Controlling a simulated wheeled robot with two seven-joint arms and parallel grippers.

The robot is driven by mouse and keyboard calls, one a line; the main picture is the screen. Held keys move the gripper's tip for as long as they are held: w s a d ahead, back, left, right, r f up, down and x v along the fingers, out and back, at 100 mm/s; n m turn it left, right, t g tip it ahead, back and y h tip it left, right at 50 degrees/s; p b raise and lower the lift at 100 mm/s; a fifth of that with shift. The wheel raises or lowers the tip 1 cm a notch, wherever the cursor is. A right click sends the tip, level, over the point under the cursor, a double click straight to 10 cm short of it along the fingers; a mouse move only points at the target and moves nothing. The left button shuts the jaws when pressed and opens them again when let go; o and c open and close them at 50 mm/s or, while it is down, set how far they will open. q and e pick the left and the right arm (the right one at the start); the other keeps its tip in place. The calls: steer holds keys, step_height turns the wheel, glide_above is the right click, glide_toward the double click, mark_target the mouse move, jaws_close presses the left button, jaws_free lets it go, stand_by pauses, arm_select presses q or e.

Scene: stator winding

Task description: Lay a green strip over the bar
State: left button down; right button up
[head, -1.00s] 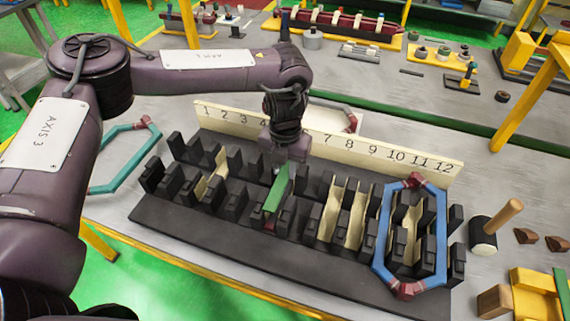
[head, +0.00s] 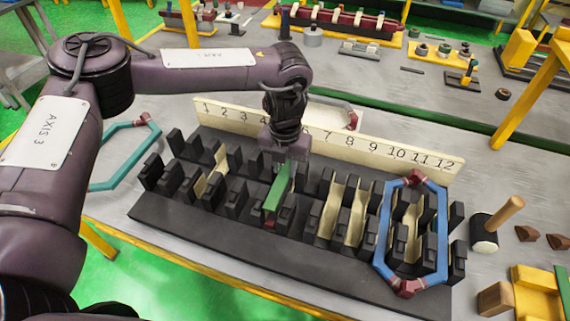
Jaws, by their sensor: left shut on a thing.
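My left gripper (head: 288,158) is shut on a green strip (head: 277,190) over the middle of the black slotted fixture (head: 200,228). The strip is long and narrow and points toward the front of the fixture, between black blocks left of the number 7. A small dark red piece (head: 269,224) shows at its front end. The bar under the strip is mostly hidden, and I cannot tell whether the strip touches it. The gripper's fingertips are largely hidden by the wrist. My right gripper is not in view.
A numbered cream board (head: 375,149) stands behind the fixture. A blue hexagonal coil (head: 381,232) rests over the right-hand slots, and a teal coil (head: 108,183) lies at left. A mallet (head: 484,244) and yellow holder (head: 538,296) stand at right.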

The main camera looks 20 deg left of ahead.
mark_target(285, 171)
arm_select(q)
steer(key=shift+f, duration=0.3)
steer(key=shift+f+b, duration=0.85)
steer(key=shift+f, duration=0.3)
steer(key=shift+f+b, duration=0.45)
steer(key=shift+f, duration=0.3)
steer(key=shift+f+b, duration=0.4)
steer(key=shift+f, duration=0.3)
steer(key=c, duration=1.1)
jaws_free()
steer(key=shift+o, duration=0.2)
steer(key=shift+r, duration=0.2)
steer(key=shift+r+p, duration=0.6)
steer(key=shift+p, duration=0.1)
